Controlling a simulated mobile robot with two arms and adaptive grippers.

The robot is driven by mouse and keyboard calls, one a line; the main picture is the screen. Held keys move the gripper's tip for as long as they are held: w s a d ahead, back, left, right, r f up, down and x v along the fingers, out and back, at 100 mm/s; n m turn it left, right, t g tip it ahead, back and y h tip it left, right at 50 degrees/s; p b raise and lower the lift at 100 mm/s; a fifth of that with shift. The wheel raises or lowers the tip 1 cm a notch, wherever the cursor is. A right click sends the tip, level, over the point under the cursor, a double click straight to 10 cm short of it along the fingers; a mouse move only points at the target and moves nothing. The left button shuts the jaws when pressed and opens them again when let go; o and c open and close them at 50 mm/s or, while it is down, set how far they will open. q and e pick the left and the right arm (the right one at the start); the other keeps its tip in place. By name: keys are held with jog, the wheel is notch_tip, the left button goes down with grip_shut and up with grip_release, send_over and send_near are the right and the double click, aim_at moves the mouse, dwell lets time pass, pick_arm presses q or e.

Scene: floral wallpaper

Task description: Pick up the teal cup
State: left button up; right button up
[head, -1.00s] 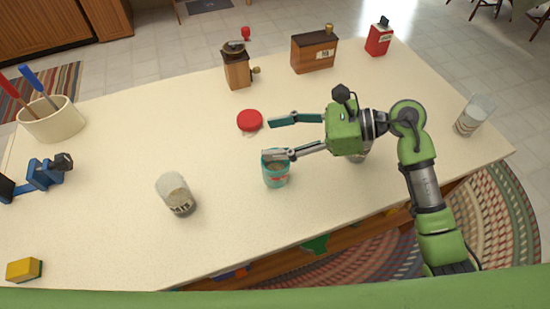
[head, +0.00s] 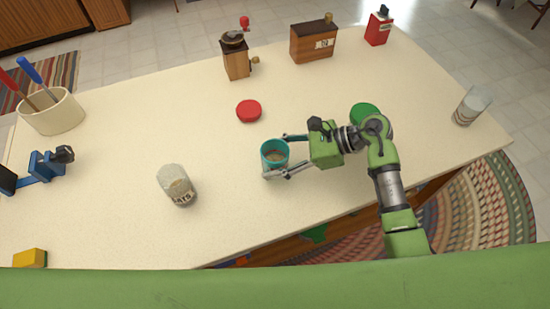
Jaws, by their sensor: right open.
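The teal cup (head: 274,153) stands upright on the cream counter, with its open top facing up and something brownish inside. My right gripper (head: 276,157) reaches in from the right, with one finger on the far side of the cup and the other on its near side. The fingers are apart around the cup. Whether either finger touches it I cannot tell.
A glass jar (head: 177,185) stands left of the cup, and a red lid (head: 249,111) lies behind it. A green lid (head: 364,114) lies beyond my right arm. A grinder (head: 236,56), a wooden box (head: 314,41) and a glass (head: 471,106) stand farther off.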

aim_at(260, 168)
jog(key=x, duration=0.4)
jog(key=shift+a+f+p, duration=0.15)
jog(key=shift+a+p, duration=0.1)
jog(key=shift+p, duration=0.05)
jog(key=c, duration=1.3)
jog(key=shift+w, duration=0.1)
